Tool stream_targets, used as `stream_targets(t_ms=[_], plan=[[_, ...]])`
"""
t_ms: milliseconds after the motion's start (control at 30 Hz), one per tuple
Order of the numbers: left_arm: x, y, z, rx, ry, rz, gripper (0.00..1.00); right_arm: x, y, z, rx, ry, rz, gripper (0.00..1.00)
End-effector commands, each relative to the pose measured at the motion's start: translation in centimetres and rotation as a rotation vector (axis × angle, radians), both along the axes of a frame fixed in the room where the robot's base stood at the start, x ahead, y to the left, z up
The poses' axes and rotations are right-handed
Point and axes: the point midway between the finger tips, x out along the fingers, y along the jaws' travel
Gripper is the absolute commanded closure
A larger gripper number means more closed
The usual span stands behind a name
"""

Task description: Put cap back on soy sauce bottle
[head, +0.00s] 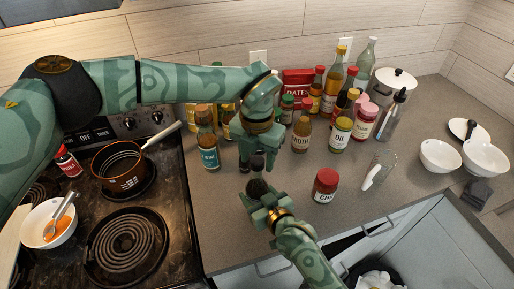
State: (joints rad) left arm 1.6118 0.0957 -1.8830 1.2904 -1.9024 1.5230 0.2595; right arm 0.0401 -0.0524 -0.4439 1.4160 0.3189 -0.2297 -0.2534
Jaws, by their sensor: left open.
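My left gripper (256,166) points down over the counter, in the middle of the head view. It is open, with a small dark object (257,162) between its fingers. My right gripper (264,207) comes up from below, just in front of it. A dark rounded object (257,188) shows at its fingertips, and the fingers look closed on it. I cannot tell which of these dark objects is the soy sauce bottle and which is its cap; the grippers hide much of both.
A red-lidded jar (326,184) stands right of my grippers, and a blue-labelled bottle (208,146) left. Several bottles crowd the back, including an oil bottle (341,133). The stove with a pot (119,174) is left. Front-centre counter is mostly clear.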

Motion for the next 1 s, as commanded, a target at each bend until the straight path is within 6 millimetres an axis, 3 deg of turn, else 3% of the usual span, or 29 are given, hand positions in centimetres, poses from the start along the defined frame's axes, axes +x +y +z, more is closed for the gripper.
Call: stream_targets(t_ms=[267,433,733,767,833,1000], plan=[[0.0,-0.01,-0.13,0.0,0.0,-0.001,0.5,-0.04,0.0,-0.06,0.0,0.001,0.0,1.0],[0.0,-0.01,-0.11,0.0,0.0,-0.001,0.95,-0.03,-0.01,-0.06,0.0,0.001,0.0,1.0],[0.0,0.0,-0.11,0.0,0.0,-0.005,0.96,-0.03,-0.01,-0.06,0.0,0.001,0.0,1.0],[0.0,0.0,-0.11,0.0,0.0,-0.005,0.63,-0.03,-0.01,-0.06,0.0,0.001,0.0,1.0],[0.0,0.0,-0.1,0.0,0.0,-0.005,0.43,-0.03,-0.01,-0.06,0.0,0.001,0.0,1.0],[0.0,0.0,-0.1,0.0,0.0,-0.005,0.43,-0.03,-0.01,-0.06,0.0,0.001,0.0,1.0]])
